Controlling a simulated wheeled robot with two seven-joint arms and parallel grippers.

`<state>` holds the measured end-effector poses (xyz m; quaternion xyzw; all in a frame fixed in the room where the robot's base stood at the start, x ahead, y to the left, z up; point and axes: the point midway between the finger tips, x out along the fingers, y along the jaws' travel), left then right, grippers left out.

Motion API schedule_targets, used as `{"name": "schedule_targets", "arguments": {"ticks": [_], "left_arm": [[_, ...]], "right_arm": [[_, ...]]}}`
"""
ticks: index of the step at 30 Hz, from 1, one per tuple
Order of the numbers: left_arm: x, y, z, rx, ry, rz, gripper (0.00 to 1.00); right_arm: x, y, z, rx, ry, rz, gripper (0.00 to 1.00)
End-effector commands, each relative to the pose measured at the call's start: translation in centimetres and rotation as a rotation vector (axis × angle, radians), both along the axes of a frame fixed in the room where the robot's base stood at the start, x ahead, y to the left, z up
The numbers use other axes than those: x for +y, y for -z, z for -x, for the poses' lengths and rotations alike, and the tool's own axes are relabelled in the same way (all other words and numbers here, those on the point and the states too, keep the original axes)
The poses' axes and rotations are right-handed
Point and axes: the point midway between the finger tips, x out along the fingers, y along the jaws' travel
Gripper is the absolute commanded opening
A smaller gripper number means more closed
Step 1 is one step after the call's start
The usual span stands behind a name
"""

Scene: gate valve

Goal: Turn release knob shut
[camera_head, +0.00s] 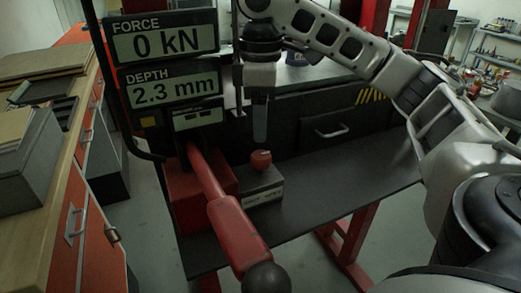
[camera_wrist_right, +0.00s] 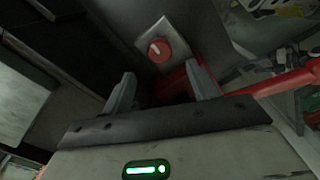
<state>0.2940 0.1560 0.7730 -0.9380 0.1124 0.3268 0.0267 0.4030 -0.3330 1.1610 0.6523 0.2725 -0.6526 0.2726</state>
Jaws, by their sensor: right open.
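The red release knob (camera_head: 261,160) sits on a small grey block (camera_head: 264,188) with a printed label on the dark bench. It also shows in the right wrist view (camera_wrist_right: 158,49) as a round red knob with a pale mark, on a light plate. My right gripper (camera_head: 260,138) points down just above the knob, apart from it in the head view. In the right wrist view its two fingers (camera_wrist_right: 162,84) are spread with nothing between them, and the knob appears beyond the gap. My left gripper is in neither view.
A long red lever (camera_head: 215,190) with a black ball end (camera_head: 266,278) slants toward me left of the block, from a red housing (camera_head: 184,205). Display panels (camera_head: 165,60) read 0 kN and 2.3 mm. The bench top (camera_head: 350,180) is clear to the right.

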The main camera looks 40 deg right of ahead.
Motion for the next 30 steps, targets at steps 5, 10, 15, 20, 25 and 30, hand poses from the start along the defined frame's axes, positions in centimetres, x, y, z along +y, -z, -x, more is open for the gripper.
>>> {"name": "schedule_targets", "arguments": {"ticks": [5, 10, 15, 20, 25, 30], "left_arm": [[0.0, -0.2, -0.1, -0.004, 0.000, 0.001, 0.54], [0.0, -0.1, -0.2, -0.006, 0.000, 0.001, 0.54], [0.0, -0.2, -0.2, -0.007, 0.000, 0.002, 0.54], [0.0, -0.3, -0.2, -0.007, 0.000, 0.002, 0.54], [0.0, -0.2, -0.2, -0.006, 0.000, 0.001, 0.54], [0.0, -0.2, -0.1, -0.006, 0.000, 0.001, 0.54]], "right_arm": [[0.1, 2.3, 0.0, 0.006, -0.003, -0.001, 0.59], [0.1, 4.5, 0.0, 0.004, -0.003, -0.001, 0.59], [0.0, 6.3, 0.0, 0.004, 0.000, 0.001, 0.59], [0.0, 7.5, 0.0, 0.000, -0.001, 0.000, 0.59], [0.0, 7.9, 0.0, 0.000, -0.001, 0.000, 0.59], [0.0, 7.8, 0.0, 0.000, -0.001, 0.000, 0.54]]}}
